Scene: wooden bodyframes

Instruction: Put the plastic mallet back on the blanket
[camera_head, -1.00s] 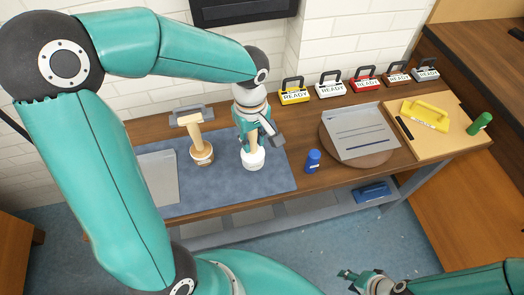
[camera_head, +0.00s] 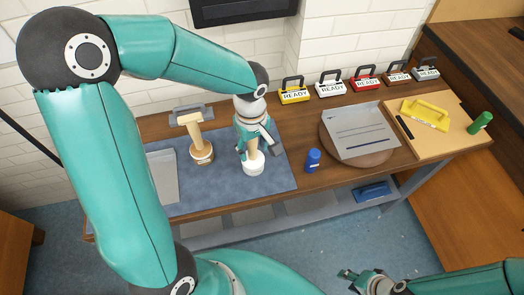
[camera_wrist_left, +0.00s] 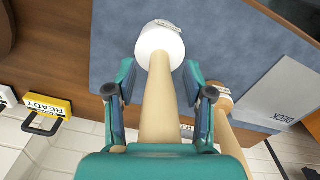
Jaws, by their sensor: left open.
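The plastic mallet, with a white head (camera_head: 254,167) and a pale wooden handle, stands head down on the blue-grey blanket (camera_head: 225,198). In the left wrist view its white head (camera_wrist_left: 160,42) is at the top and its handle runs down between my fingers. My left gripper (camera_head: 258,152) is open around the handle, above the head, with a gap on each side in the wrist view (camera_wrist_left: 158,95). My right gripper (camera_head: 350,278) is low at the bottom right, away from the table; its jaw opening is too small to judge.
A second mallet (camera_head: 201,153) stands just left on the blanket, near a grey metal tool (camera_head: 190,114) and a grey sheet (camera_head: 162,178). A blue bottle (camera_head: 313,160) stands to the right of the blanket. Several READY boxes (camera_head: 331,88) line the wall.

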